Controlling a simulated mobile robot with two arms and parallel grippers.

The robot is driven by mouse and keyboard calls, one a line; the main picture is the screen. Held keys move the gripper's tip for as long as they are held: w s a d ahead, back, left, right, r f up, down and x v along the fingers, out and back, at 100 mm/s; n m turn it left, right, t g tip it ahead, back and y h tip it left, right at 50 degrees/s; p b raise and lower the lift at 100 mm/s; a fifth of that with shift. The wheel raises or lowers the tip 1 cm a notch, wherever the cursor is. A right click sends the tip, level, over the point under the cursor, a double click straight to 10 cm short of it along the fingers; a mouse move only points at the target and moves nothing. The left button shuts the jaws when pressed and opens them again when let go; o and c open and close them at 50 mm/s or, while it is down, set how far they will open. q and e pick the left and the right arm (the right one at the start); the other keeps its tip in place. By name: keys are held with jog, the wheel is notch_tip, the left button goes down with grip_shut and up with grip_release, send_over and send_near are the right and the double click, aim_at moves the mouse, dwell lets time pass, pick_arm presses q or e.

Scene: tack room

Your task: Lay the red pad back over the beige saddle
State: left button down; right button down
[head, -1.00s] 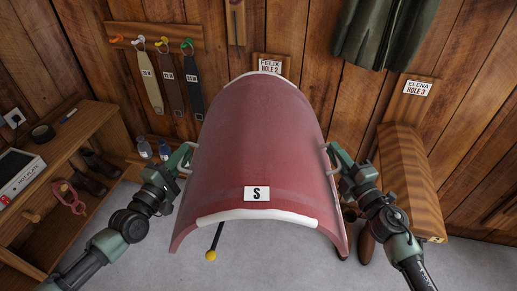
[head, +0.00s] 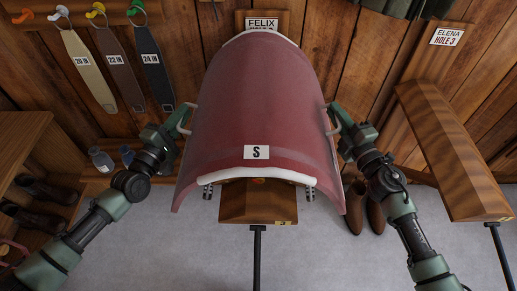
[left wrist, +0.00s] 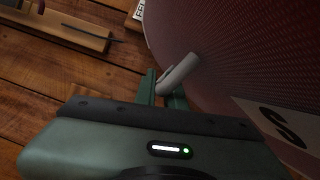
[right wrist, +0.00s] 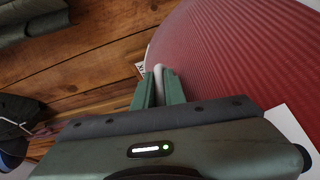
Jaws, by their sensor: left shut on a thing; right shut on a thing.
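The red pad (head: 258,105), an arched sheet with white-edged ends and an "S" label, fills the middle of the head view, above a wooden rack (head: 258,207). My left gripper (head: 179,132) is shut on the pad's left white handle (left wrist: 178,74). My right gripper (head: 342,132) is shut on its right white handle (right wrist: 158,78). The pad is level side to side. No beige saddle shows; the pad hides the top of the rack. Two small dark striped pieces (head: 310,193) show under its near edge; I cannot tell what they belong to.
A "FELIX" sign (head: 262,22) is on the wall behind the pad. An empty wooden rack (head: 452,150) juts out at the right, under an "ELENA" sign (head: 447,36). Brown boots (head: 365,208) stand between the racks. Labelled straps (head: 118,70) hang at the left, above bottles (head: 101,158). Shelves stand far left.

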pick_arm(q)
jog(key=shift+s+d+r, duration=0.2)
jog(key=shift+d+r, duration=0.05)
pick_arm(e)
jog(key=shift+s+d+r, duration=0.2)
jog(key=shift+d, duration=0.1)
pick_arm(q)
jog(key=shift+a+f, duration=0.1)
pick_arm(e)
jog(key=shift+f, duration=0.1)
